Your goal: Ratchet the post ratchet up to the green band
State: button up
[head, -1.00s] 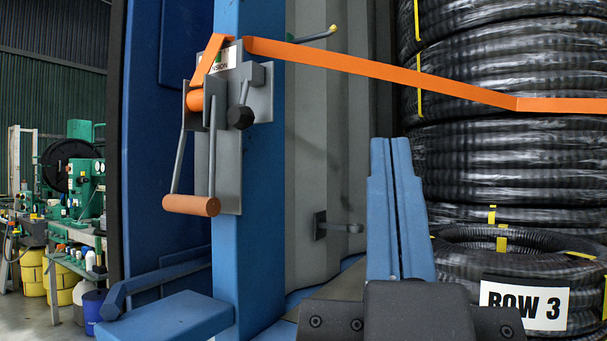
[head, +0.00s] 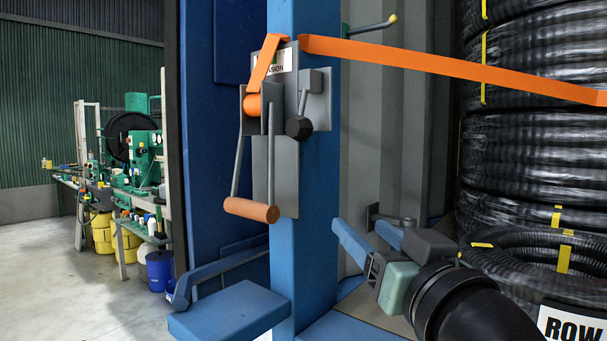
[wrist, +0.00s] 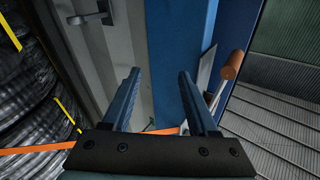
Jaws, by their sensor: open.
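The post ratchet (head: 289,160) is a grey plate on a blue post (head: 315,190). Its U-shaped lever hangs down, ending in an orange-brown grip (head: 252,209). An orange strap (head: 440,62) winds onto the spool and runs right to the hose coils. A white label (head: 276,64), partly covered by strap, reads "NSION"; only a trace of green shows there, too small to read. My gripper (head: 360,226) is open and empty, right of the post and lower than the grip. In the wrist view, my fingers (wrist: 160,73) are apart; the grip (wrist: 233,64) is right of them.
Black hose coils (head: 545,130) stack at the right. A hooked bar (head: 368,27) and a grey bracket (head: 385,217) stick out from the wall behind. A blue ledge (head: 232,312) juts out below the lever. Open floor (head: 60,270) lies left, before green machines (head: 140,150).

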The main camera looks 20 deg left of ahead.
aim_at(241, 207)
jog(key=s+a+n+g+y+p, duration=0.1)
jog(key=n+g+y, duration=0.1)
jog(key=g, duration=0.1)
jog(key=s+a+r+n+g+y+p, duration=0.1)
jog(key=a+n+g+y, duration=0.1)
jog(key=g, duration=0.1)
jog(key=s+a+r+n+g+y+p, duration=0.1)
jog(key=s+a+n+g+y, duration=0.1)
jog(key=g, duration=0.2)
jog(key=p+x, duration=0.5)
jog(key=x, duration=0.6)
jog(key=shift+a, duration=0.4)
jog(key=shift+w+a+f+p, duration=0.2)
jog(key=shift+a+p, duration=0.1)
jog(key=shift+a, duration=0.1)
jog(key=shift+r, duration=0.1)
grip_shut()
